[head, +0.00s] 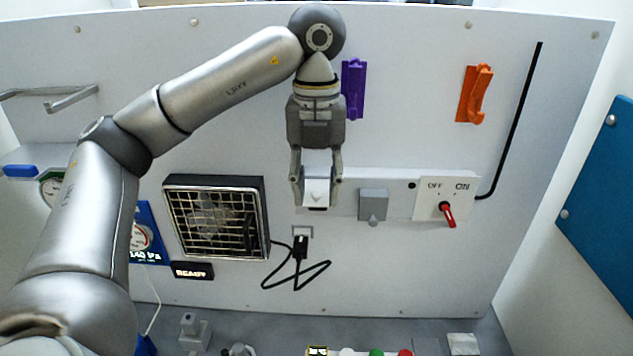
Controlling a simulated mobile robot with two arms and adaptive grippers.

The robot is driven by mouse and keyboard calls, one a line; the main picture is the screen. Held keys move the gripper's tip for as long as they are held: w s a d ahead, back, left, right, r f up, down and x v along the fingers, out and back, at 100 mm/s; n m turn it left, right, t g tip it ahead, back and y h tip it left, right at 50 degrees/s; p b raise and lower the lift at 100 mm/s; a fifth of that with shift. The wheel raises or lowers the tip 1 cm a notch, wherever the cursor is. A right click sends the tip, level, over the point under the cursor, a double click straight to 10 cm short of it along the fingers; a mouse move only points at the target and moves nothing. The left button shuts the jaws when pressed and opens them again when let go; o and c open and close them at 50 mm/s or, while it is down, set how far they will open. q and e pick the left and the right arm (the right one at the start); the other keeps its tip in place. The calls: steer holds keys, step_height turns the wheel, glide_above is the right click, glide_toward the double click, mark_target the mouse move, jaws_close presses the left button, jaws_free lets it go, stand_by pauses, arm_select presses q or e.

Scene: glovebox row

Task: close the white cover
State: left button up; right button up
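A white cover (317,188) with a small knob shows on the wall panel, at the left end of a pale strip. A dark edge shows just below it. My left gripper (317,204) hangs in front of it with its fingers spread, one at each side of the cover. I see no clear grip on it; whether a finger touches it is hard to tell. The gripper hides the cover's upper part, so its exact tilt is unclear. My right gripper is not in view.
A grey cover (373,204) and a red OFF/ON switch (447,212) are to the right. A fan grille (215,218) is at left; a plugged black cable (299,250) hangs below. Purple (353,90) and orange (474,95) brackets are above. Small items line the bench (270,327).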

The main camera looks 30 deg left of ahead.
arm_select(q)
jaws_close()
steer(key=shift+f, duration=0.1)
step_height(320, 180, down, 8)
steer(key=t+y+b, duration=0.7)
steer(key=t+b, duration=0.4)
steer(key=b, duration=1.7)
steer(key=shift+s+d+f+t, duration=0.15)
steer(key=shift+s+f+t, duration=0.1)
steer(key=shift+t, duration=0.15)
